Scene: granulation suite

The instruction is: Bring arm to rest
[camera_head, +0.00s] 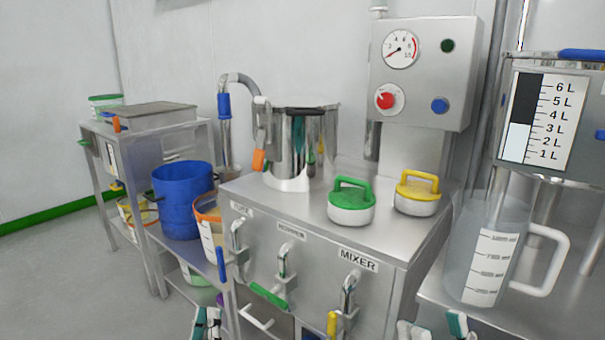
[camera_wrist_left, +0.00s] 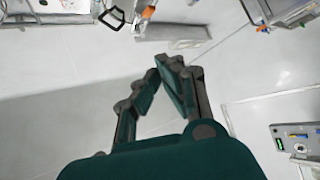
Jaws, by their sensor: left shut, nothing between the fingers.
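My left gripper (camera_head: 207,323) shows at the bottom edge of the head view, in front of the bench and low down. Its fingers are together and hold nothing. The left wrist view shows its dark teal fingers (camera_wrist_left: 163,78) meeting at the tips over bare pale floor, touching no object. My right gripper (camera_head: 436,327) is partly cut off at the bottom edge of the head view, near the right front of the mixer bench. Its fingers look apart, with nothing seen between them. Most of both arms is out of view.
The steel mixer bench (camera_head: 305,238) with protruding valves stands close ahead. It carries a steel pot (camera_head: 300,145), a green-handled lid (camera_head: 351,203) and a yellow-handled lid (camera_head: 417,193). A clear jug (camera_head: 478,250) stands at right. A blue bucket (camera_head: 182,200) is at left. Floor at far left is clear.

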